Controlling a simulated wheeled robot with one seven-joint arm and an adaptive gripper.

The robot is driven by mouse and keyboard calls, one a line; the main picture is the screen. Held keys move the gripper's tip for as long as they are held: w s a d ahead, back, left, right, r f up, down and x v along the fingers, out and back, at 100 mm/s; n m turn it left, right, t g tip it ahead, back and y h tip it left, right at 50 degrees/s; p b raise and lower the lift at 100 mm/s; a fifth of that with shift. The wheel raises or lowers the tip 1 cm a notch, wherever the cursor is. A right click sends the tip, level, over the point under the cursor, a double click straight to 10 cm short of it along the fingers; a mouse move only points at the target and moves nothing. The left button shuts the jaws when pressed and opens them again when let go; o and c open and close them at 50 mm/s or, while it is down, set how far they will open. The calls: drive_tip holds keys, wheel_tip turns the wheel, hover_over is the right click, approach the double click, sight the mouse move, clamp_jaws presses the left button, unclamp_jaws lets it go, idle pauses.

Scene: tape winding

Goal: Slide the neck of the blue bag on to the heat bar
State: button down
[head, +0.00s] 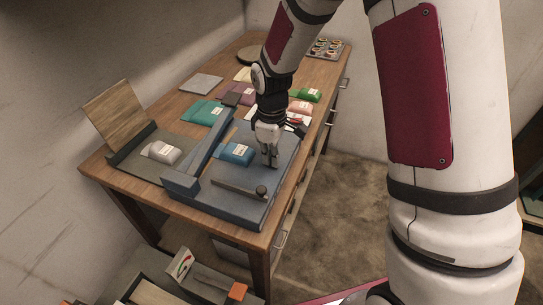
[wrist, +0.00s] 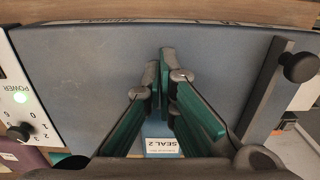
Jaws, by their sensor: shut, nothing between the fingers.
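The blue bag (head: 236,153) lies on the flat blue-grey sealer (head: 225,200), with a white label on its upper side. My gripper (head: 270,164) is shut and empty, pointing down just right of the bag. In the wrist view my gripper (wrist: 166,70) has its fingertips together over the bare plate. I cannot tell whether they touch bag or plate. A long raised bar (head: 207,152) runs left of the bag; I cannot tell if it is the heat bar.
A dark arm with a round knob (head: 262,191) lies across the sealer's front; the knob (wrist: 299,67) shows at right in the wrist view. A power panel (wrist: 22,110) is at left there.

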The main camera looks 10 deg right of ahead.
wheel_tip(320, 180, up, 9)
drive_tip(key=s+d+r+m+t, duration=0.2)
drive_tip(key=s+d+r+m, duration=0.25)
drive_tip(key=s+r, duration=0.65)
drive_tip(key=s+d+r+m+t, duration=0.1)
drive_tip(key=s+r+m, duration=0.1)
drive_tip(key=s, duration=0.4)
drive_tip(key=s+d+r+m+t, duration=0.1)
drive_tip(key=s+r+m, duration=0.1)
drive_tip(key=s+m, duration=0.2)
drive_tip(key=s, duration=0.3)
drive_tip(key=shift+d+r+t, duration=0.2)
drive_tip(key=shift+t, duration=0.2)
